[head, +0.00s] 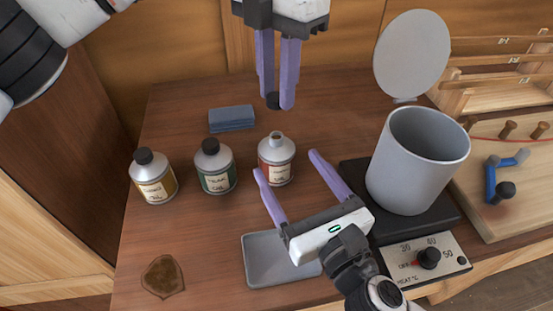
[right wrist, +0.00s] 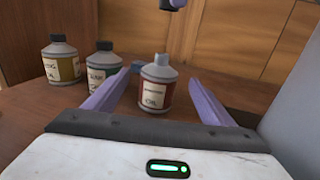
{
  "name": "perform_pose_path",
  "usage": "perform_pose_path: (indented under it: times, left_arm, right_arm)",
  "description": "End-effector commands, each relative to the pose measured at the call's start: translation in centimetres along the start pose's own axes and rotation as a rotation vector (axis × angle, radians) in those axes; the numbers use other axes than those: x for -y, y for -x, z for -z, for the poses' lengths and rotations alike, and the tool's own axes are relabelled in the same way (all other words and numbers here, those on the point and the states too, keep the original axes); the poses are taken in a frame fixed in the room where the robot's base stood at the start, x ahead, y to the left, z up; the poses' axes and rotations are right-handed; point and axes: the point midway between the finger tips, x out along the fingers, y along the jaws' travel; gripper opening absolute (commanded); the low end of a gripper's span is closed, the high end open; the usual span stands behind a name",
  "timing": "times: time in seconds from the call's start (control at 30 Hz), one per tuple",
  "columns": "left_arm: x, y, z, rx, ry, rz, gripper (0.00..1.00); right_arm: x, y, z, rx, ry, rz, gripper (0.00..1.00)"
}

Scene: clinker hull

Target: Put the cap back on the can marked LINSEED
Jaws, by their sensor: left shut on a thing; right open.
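An uncapped grey can with a red-banded label (head: 277,162) stands upright on the wooden bench, its bare neck showing. It also shows in the right wrist view (right wrist: 156,92); OIL is legible there, but the word above is too small to read surely. My left gripper (head: 281,103) points down above and behind this can in the picture, shut on a small dark cap (head: 272,100). The cap also shows at the top of the right wrist view (right wrist: 173,4). My right gripper (head: 286,163) is open, with a finger on either side of the can and visible gaps.
Capped cans with a green label (head: 217,180) and a yellow label (head: 155,186) stand to the left. A blue folded cloth (head: 231,119) lies behind. A grey tray (head: 256,270) is in front; a large grey pot (head: 408,175) on a hot plate stands right.

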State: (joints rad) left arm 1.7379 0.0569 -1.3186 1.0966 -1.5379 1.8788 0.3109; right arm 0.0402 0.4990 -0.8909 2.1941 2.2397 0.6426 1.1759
Motion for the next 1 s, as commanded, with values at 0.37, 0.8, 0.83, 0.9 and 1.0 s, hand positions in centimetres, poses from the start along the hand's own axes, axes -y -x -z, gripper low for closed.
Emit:
perform_pose_path:
  times: [0.37,0.8,0.83,0.9,1.0]
  left_arm:
    - [0.0,0.0,0.0,0.0,0.0,0.0,0.04]
    - [0.0,0.0,0.0,0.0,0.0,0.0,0.04]
    - [0.0,0.0,0.0,0.0,0.0,0.0,0.04]
    - [0.0,0.0,0.0,0.0,0.0,0.0,0.04]
    - [0.0,0.0,0.0,0.0,0.0,0.0,0.04]
  right_arm:
    - [-0.1,-4.5,0.0,-0.001,0.0,-0.001,0.77]
    - [-0.1,-4.8,0.0,-0.001,-0.001,-0.001,0.62]
    - [-0.1,-4.8,0.0,-0.001,-0.001,-0.001,0.56]
    - [-0.1,-4.8,0.0,-0.001,-0.001,-0.001,0.45]
    - [-0.1,-4.8,0.0,-0.001,0.0,-0.002,0.28]
